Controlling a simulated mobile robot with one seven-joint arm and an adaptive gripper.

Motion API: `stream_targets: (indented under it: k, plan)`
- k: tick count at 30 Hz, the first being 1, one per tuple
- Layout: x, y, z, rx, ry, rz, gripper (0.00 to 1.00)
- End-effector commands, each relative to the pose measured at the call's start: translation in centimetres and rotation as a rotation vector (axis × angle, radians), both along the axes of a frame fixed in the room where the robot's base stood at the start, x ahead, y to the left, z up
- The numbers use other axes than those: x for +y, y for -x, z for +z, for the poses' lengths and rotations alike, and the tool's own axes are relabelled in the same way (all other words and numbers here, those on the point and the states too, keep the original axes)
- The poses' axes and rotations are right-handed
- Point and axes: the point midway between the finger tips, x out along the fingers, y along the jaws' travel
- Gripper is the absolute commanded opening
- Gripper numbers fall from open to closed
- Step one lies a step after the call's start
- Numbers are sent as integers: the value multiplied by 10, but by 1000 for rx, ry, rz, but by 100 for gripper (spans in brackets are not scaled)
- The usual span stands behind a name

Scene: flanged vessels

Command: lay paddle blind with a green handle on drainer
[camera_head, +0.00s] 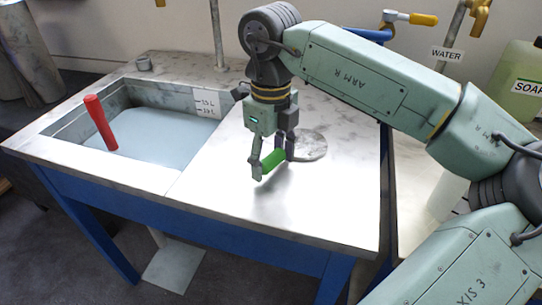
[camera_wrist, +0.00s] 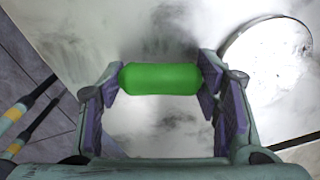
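The paddle blind's green handle (camera_head: 273,161) is between the fingers of my gripper (camera_head: 273,163), over the drainer (camera_head: 225,208). In the wrist view the green handle (camera_wrist: 160,78) spans the gap between the two finger pads, and its ends appear to meet them. A round grey disc (camera_head: 308,146) lies in line with the handle, to its right. It also shows in the wrist view (camera_wrist: 268,55). Its join to the handle is hidden by a finger. I cannot tell whether the disc touches the drainer surface or is slightly above it.
A sink basin with water (camera_head: 165,135) is left of the drainer, with a red handle (camera_head: 101,123) standing tilted in it. A pipe (camera_head: 217,35) rises behind. A soap container (camera_head: 518,85) stands at the right. The front of the drainer is clear.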

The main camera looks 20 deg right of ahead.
Motion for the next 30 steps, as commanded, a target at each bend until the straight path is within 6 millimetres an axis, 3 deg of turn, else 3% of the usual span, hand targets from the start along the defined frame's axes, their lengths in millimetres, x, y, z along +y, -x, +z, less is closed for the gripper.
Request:
stream_targets:
  k: [9,20,26,30]
  plan:
    - [0,0,0,0,0,0,78]
    - [0,0,2,0,0,0,78]
    - [0,0,22,-1,0,0,78]
    - [0,-1,49,-2,0,0,78]
